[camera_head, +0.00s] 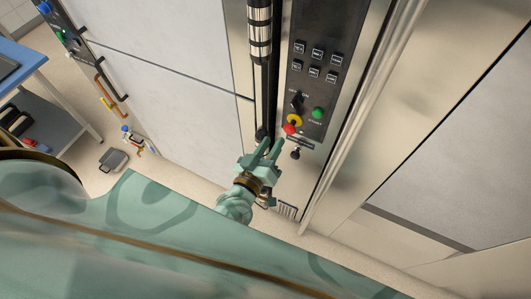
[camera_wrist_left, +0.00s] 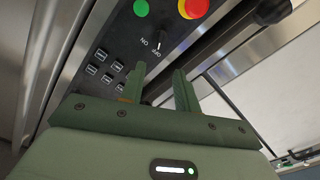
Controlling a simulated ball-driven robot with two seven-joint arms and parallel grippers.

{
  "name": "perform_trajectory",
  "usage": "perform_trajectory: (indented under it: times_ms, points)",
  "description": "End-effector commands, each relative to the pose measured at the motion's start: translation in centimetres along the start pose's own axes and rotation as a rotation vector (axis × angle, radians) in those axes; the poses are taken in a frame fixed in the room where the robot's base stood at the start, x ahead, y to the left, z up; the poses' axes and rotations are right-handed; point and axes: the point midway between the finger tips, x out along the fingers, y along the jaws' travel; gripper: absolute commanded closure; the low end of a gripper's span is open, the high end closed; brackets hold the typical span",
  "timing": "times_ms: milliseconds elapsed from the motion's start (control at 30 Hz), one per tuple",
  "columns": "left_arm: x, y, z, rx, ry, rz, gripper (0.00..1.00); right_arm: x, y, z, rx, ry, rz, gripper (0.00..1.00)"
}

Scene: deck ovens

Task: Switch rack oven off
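The rack oven's black control panel (camera_head: 325,75) is on a steel front, right of a vertical door handle. Its dark rotary switch (camera_head: 297,100) sits below the black buttons, with lettering beside it. In the left wrist view the switch (camera_wrist_left: 160,46) shows a pale pointer mark near the words OFF and ON; I cannot tell which it points to. My left gripper (camera_head: 269,146) is below the panel, lower left of the switch. In the left wrist view, its fingers (camera_wrist_left: 158,84) are apart with nothing between them, reaching toward the panel. My right gripper is not in view.
A green button (camera_head: 318,113) and a red emergency stop on yellow (camera_head: 292,123) sit close to the switch. The black door handle (camera_head: 261,75) with steel bands runs along the left. A blue-topped table (camera_head: 22,60) stands at far left.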

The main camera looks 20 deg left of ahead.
Motion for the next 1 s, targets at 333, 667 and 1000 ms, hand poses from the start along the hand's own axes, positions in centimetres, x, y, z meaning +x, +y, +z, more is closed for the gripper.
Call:
perform_trajectory:
  times_ms: [333, 667, 1000]
  points:
    - [-3.1, 0.0, 0.0, 0.0, 0.001, 0.001, 0.68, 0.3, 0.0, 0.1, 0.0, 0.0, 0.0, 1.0]
    - [-3.1, 0.0, 0.0, -0.001, 0.001, 0.0, 0.68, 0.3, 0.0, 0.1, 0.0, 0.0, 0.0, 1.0]
    - [-4.3, -1.0, 4.6, 0.067, -0.164, 0.012, 0.68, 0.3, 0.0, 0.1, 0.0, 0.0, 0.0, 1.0]
